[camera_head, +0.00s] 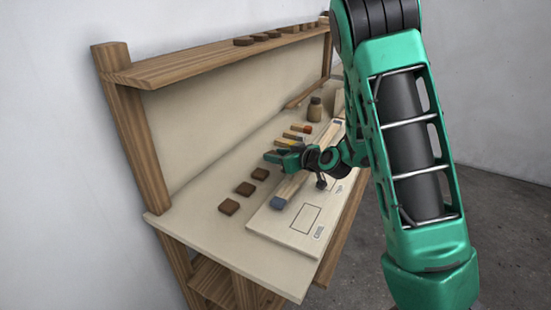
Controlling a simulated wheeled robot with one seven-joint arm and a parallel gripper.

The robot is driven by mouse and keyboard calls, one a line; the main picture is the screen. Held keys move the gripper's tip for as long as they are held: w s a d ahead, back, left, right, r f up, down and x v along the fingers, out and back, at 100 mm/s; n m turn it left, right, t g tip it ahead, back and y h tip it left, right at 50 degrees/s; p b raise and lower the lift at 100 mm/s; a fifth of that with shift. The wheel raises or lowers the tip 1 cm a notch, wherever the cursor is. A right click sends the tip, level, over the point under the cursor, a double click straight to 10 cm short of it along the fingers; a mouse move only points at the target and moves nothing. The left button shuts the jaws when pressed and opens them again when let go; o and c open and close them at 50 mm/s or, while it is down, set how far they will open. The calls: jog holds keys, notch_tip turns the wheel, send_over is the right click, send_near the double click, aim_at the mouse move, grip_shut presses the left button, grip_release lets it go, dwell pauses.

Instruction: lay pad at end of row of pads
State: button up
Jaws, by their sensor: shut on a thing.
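Brown square pads lie in a row on the pale bench top: a near one (229,207), a middle one (245,188) and a far one (260,173). They are flat, with small gaps between them. My gripper (273,158) is low over the bench just beyond the far pad, in line with the row. It is shut on what seems to be a pad, but the jaws and wrist hide it, and I cannot tell whether it touches the bench.
A wooden shelf (190,64) with dark pads (243,41) spans the back.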

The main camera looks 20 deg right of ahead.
jog(key=shift+s+f, duration=0.1)
jog(key=shift+f, duration=0.5)
